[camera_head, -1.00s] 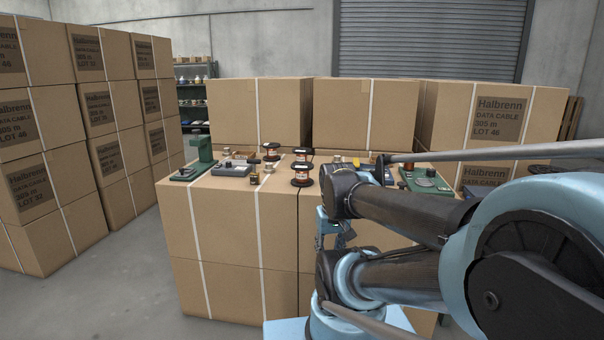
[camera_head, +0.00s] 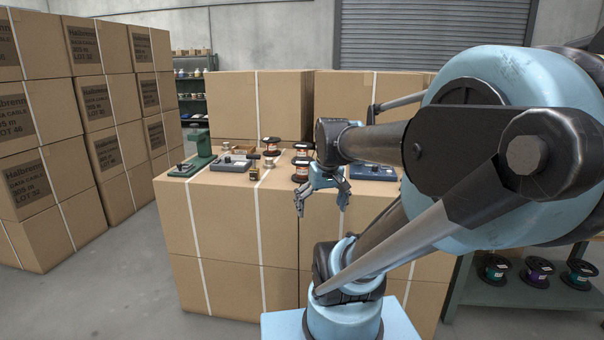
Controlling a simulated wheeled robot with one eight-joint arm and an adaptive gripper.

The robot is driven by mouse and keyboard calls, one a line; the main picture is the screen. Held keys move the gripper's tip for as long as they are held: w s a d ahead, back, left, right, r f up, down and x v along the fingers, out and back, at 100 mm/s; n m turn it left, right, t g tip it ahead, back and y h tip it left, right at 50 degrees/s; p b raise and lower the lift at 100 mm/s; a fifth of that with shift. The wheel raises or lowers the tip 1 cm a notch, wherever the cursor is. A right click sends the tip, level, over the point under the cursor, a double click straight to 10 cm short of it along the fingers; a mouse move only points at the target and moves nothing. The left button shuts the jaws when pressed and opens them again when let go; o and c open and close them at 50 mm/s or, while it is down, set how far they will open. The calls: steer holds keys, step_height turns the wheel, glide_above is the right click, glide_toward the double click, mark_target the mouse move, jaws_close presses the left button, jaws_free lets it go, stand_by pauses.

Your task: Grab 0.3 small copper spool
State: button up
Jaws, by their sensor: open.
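Several copper spools stand on the carton stack used as a table. One spool with dark flanges (camera_head: 270,146) is toward the back. Another (camera_head: 302,149) sits behind a reddish-copper spool (camera_head: 300,172), which my gripper partly borders. A smaller pale spool (camera_head: 268,164) stands in front of the back one. Their labels are too small to read, so I cannot tell which is the 0.3 spool. My gripper (camera_head: 321,205) is open and empty, fingers pointing down, in front of the carton table's near edge and just right of the spools.
The carton table (camera_head: 222,225) also holds a green device (camera_head: 200,152), a grey device (camera_head: 231,164), a small brass-and-black item (camera_head: 254,168) and a blue tray (camera_head: 373,172). Tall cartons (camera_head: 258,105) stand behind. A green shelf (camera_head: 500,292) at right holds dark-flanged spools.

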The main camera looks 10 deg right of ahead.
steer(key=w+r+n, duration=0.2)
steer(key=w+r, duration=0.7)
steer(key=w, duration=0.5)
steer(key=n+t+y, duration=0.1)
steer(key=n, duration=0.1)
glide_toward(304, 160)
steer(key=x, duration=0.8)
steer(key=shift+w+a+f, duration=0.1)
steer(key=shift+w+f, duration=0.05)
steer(key=shift+f, duration=0.2)
steer(key=shift+x, duration=3.05)
steer(key=shift+a, duration=0.1)
steer(key=shift+r, duration=0.1)
steer(key=c, duration=1.7)
steer(key=shift+c, duration=0.5)
